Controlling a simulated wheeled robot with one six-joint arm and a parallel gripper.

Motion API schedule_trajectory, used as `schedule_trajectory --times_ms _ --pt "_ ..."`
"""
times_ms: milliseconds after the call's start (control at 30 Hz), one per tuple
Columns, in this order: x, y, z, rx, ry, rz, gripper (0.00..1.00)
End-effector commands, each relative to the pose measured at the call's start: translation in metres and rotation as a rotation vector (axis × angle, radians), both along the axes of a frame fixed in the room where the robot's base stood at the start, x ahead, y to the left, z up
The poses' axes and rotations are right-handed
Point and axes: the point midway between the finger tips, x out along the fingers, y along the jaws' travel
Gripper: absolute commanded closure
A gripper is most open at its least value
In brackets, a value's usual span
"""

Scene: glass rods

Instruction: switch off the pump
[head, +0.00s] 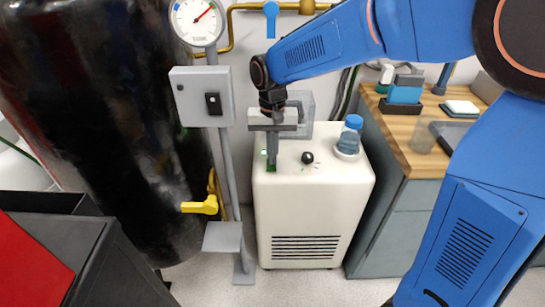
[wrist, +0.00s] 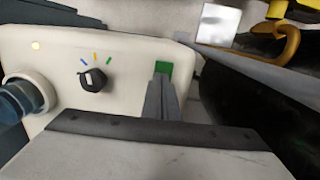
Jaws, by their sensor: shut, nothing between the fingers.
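A white cabinet (head: 312,205), which looks like the pump, stands on the floor in the middle of the head view. Its top carries a black knob (head: 307,158) and a green switch (head: 271,169). In the wrist view the green switch (wrist: 164,67) lies just beyond my fingertips, and the knob (wrist: 93,79) with coloured marks is left of them. My gripper (head: 271,164) is shut and empty, pointing down at the green switch. The fingers (wrist: 160,84) hide part of it, so I cannot tell whether they touch it.
A blue-capped bottle (head: 351,135) stands on the cabinet's right. A grey box (head: 201,97) with a black switch is on a post at left, below a gauge (head: 197,19). A black tank (head: 110,120) with a yellow valve handle (head: 200,205) is farther left. A wooden-topped bench (head: 425,160) is at right.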

Motion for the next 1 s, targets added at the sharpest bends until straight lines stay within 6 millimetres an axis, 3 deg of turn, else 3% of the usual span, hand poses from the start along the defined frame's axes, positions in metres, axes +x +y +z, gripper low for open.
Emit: schedule_trajectory --times_ms 367,633,1000 --pt "0.003 -0.002 0.002 -0.002 -0.002 -0.001 1.00" --pt "0.012 -0.012 0.046 0.001 -0.005 -0.004 1.00" --pt "0.015 -0.011 0.116 0.002 -0.005 -0.003 1.00"
